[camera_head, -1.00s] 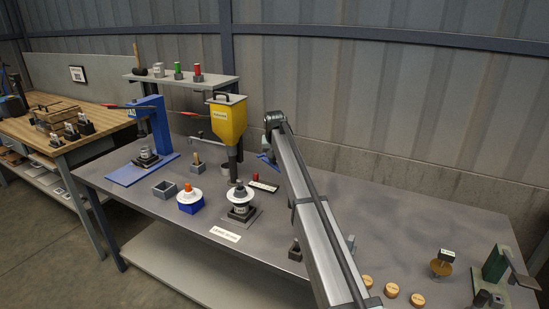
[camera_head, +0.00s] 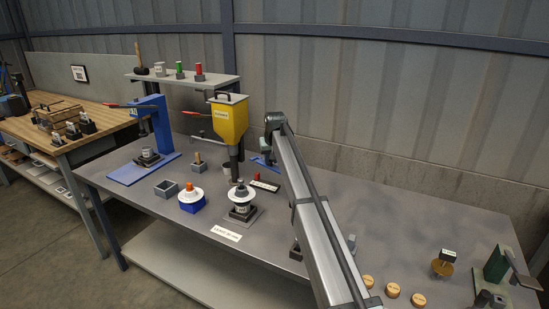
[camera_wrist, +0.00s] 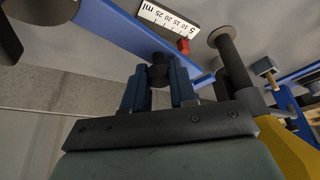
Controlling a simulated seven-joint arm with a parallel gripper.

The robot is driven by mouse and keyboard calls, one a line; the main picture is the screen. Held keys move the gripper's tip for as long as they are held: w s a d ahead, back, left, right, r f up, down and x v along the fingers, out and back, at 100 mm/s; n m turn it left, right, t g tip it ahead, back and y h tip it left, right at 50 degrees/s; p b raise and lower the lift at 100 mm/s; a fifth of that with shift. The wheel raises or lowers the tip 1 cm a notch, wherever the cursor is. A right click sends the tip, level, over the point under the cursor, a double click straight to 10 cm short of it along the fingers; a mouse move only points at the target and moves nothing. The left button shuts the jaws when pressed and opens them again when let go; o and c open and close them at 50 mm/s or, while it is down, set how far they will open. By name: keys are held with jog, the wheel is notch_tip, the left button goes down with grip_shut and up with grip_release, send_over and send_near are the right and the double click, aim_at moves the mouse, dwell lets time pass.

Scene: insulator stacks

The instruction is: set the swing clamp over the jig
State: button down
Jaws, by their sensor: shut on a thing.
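The swing clamp shows as a blue bar (camera_head: 260,161) behind the hopper's spout, partly hidden by my arm. In the wrist view its long blue bar (camera_wrist: 115,28) runs diagonally across the upper part. My gripper (camera_wrist: 159,86) is shut on a dark round knob (camera_wrist: 158,70) at this bar; the knob is partly hidden between the blue fingers.
A yellow hopper (camera_head: 229,122) with a dark spout stands close to the bar; the spout also shows in the wrist view (camera_wrist: 231,55). A white scale strip (camera_wrist: 167,18) with a red slider lies near the bar. A blue-based cup (camera_head: 191,205) is left of the jig.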

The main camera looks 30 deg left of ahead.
jog(key=s+d+n+g+y, duration=0.1)
jog(key=s+n+g, duration=0.3)
jog(key=s+n, duration=0.7)
jog(key=shift+s+d+n+y, duration=0.3)
jog(key=shift+d+n+y, duration=0.1)
jog(key=shift+d, duration=0.5)
jog(key=c, duration=0.9)
grip_release()
jog(key=v, duration=1.3)
jog(key=shift+r, duration=0.45)
jog(key=shift+d, duration=0.15)
